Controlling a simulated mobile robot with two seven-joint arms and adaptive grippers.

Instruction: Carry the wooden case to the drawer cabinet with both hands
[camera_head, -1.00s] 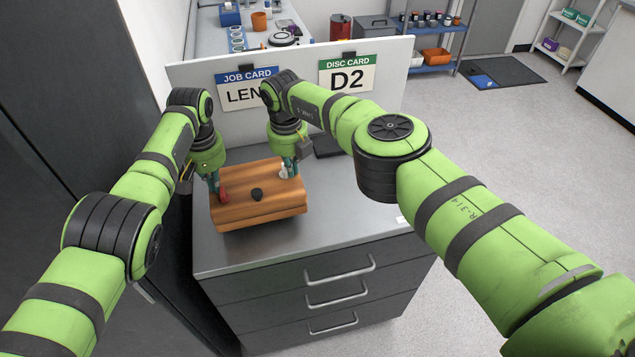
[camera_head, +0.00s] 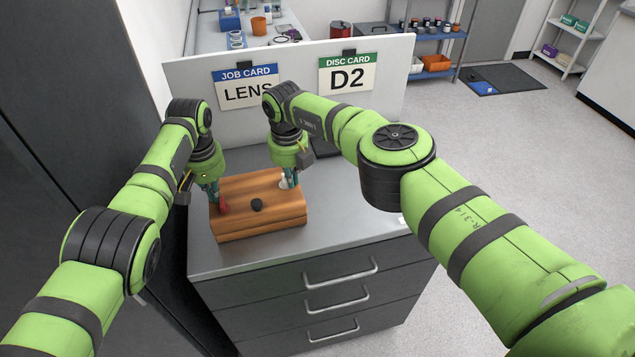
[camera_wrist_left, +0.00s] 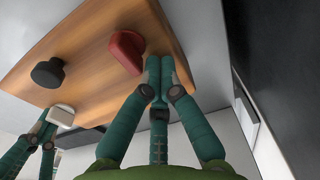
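The wooden case (camera_head: 258,221) is over the grey drawer cabinet's top (camera_head: 345,222), level, resting on it or just above it; I cannot tell which. It has a black knob in the middle, a red handle at its left end and a white handle at its right end. My left gripper (camera_head: 213,198) is at the red handle (camera_wrist_left: 126,50), its fingers close together against that end. My right gripper (camera_head: 290,180) is at the white handle (camera_wrist_left: 60,115), its fingers down at that end.
An upright panel with a job card (camera_head: 248,88) and a disc card (camera_head: 346,76) stands behind the cabinet top. A dark flat item (camera_head: 325,146) lies near the panel. A dark tall surface (camera_head: 70,130) stands close on the left.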

